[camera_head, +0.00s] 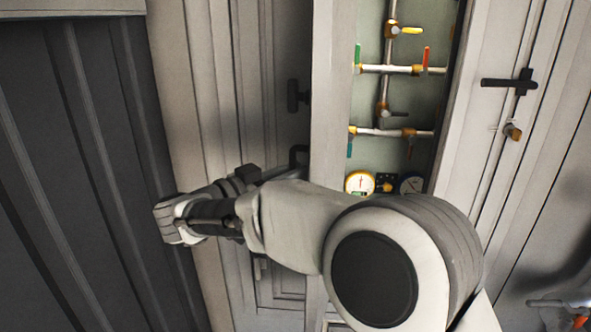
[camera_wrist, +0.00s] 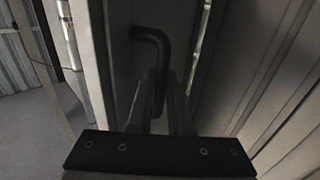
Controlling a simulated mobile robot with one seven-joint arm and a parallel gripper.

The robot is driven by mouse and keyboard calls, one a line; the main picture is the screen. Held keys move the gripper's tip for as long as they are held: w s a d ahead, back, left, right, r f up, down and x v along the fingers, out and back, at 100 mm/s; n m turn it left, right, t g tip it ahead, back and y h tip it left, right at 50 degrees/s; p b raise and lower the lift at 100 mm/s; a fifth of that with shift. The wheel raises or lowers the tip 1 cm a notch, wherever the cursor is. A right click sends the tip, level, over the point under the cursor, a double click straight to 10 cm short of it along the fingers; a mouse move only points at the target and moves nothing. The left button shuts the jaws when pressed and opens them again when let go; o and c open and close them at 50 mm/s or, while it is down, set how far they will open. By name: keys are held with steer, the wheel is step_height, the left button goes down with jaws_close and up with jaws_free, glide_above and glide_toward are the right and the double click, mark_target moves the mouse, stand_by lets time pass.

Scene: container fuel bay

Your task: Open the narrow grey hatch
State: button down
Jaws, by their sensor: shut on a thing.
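The narrow grey hatch (camera_head: 232,90) is a tall panelled door left of the open valve cabinet in the head view. A black bent handle (camera_head: 298,153) stands out near its right edge, partly hidden by my arm. In the wrist view the handle (camera_wrist: 152,38) runs out from a grey panel and bends down between the two fingers of my gripper (camera_wrist: 162,98). The fingers are shut on the handle's lower arm. I cannot tell whether the hatch stands ajar.
The cabinet (camera_head: 318,80) holds pipes, coloured valve levers and round gauges (camera_head: 360,184). Another pale door with a black lever handle (camera_head: 510,83) stands to its right. A dark ribbed wall (camera_head: 70,150) fills the left side, close to my wrist.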

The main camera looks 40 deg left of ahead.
steer(key=shift+w+r, duration=0.1)
steer(key=shift+r, duration=0.1)
steer(key=c, duration=0.8)
jaws_free()
steer(key=shift+f, duration=0.1)
steer(key=shift+c, duration=0.2)
steer(key=s+a+p, duration=0.1)
steer(key=s+a, duration=0.1)
steer(key=s, duration=1.5)
steer(key=shift+a, duration=0.2)
steer(key=shift+s, duration=0.15)
